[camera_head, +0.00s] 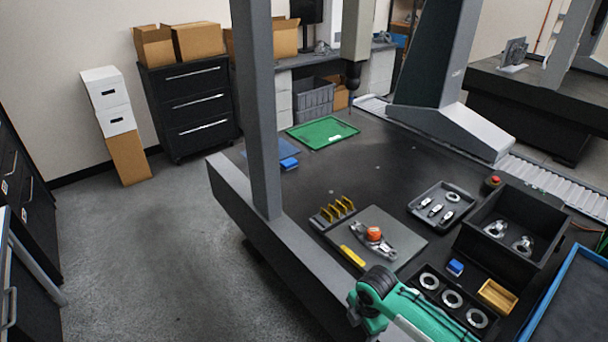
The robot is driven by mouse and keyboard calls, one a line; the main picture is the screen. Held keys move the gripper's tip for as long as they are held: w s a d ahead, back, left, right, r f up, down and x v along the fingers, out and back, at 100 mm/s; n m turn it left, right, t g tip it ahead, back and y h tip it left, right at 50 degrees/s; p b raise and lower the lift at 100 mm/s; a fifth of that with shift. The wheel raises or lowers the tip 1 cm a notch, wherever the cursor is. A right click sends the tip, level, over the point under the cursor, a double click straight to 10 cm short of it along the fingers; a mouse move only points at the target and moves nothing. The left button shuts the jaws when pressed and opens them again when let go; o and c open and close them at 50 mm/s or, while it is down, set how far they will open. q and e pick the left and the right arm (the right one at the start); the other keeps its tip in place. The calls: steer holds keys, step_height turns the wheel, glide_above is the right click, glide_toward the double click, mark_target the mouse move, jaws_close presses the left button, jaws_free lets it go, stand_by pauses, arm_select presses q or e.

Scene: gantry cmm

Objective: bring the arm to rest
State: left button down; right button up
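A green and black section of my own arm shows at the bottom edge, right of centre, in front of the machine table. I cannot make out any gripper fingers on it. Neither gripper is in view. The dark machine table (300,198) lies beyond the arm. A grey plate (403,242) on it bears a metal part with an orange-red piece (374,233) on top, beside a yellow tool (352,257).
A grey upright post (258,110) rises at the table's left edge. A probe (353,75) hangs above the table. A dark bin (486,261), a small-parts tray (421,208) and metal rings (452,299) crowd the right. The table's middle and the left floor are clear.

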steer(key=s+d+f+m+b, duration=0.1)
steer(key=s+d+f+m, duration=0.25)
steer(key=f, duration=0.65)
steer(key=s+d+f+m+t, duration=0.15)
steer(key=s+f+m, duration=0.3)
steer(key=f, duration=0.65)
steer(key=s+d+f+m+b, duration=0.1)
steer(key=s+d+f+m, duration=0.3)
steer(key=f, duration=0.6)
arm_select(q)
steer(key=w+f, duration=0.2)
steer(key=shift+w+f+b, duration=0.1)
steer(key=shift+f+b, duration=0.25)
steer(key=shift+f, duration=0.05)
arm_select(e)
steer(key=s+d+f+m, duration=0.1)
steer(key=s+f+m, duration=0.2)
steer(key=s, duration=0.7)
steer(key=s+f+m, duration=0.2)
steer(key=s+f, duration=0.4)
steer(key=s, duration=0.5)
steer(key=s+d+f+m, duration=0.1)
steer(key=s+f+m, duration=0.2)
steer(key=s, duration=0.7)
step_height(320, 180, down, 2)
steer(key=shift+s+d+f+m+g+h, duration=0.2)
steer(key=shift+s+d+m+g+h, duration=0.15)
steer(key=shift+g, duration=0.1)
